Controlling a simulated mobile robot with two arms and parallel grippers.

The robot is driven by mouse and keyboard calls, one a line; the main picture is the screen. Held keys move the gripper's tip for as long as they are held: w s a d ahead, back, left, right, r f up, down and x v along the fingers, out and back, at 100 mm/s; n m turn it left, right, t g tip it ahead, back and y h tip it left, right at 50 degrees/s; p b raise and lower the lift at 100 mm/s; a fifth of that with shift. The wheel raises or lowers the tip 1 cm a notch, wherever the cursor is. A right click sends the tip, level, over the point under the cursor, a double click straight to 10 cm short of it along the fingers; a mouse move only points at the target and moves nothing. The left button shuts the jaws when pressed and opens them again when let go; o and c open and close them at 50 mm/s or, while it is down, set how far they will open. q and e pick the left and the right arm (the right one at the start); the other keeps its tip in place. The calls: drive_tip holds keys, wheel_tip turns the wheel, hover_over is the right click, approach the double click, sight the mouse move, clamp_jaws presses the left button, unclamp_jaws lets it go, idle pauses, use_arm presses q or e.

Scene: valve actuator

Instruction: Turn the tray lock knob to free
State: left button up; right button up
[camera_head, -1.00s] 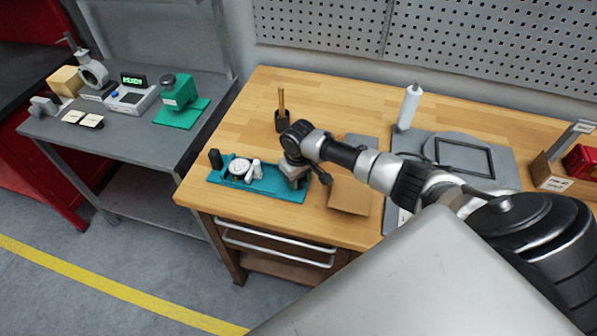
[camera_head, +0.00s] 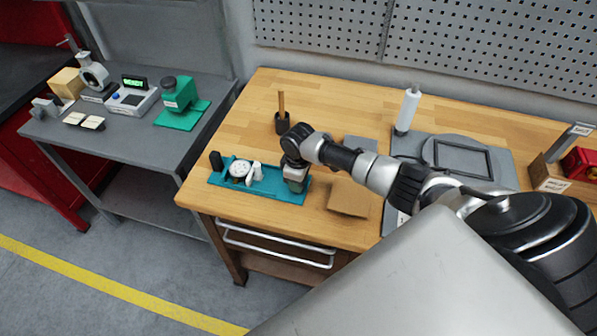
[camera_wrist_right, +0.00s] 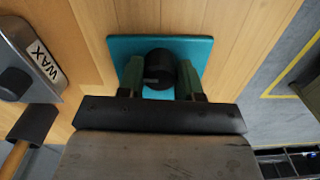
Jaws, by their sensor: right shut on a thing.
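The teal tray (camera_head: 275,185) lies near the front left of the wooden bench, with a white round dial (camera_head: 241,170) and a small white part on it. My right gripper (camera_head: 296,186) points down over the tray's right end. In the right wrist view my gripper (camera_wrist_right: 160,80) has its two fingers on either side of a round black knob (camera_wrist_right: 159,66) and is shut on it. The knob stands on the teal plate (camera_wrist_right: 125,48). In the head view the gripper hides the knob. My left gripper is not in view.
A dark cup with a wooden stick (camera_head: 281,105) stands behind the tray, and a brown flat piece (camera_head: 348,197) lies to its right. A white bottle (camera_head: 408,108) stands farther right. A grey side table (camera_head: 120,150) holds instruments.

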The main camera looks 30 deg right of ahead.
idle(0.3)
drive_tip(key=o, duration=0.9)
drive_tip(key=shift+o, duration=0.2)
wheel_tip(320, 180, up, 11)
drive_tip(key=b, duration=0.1)
drive_tip(key=shift+b, duration=0.4)
drive_tip(key=shift+f, duration=0.15)
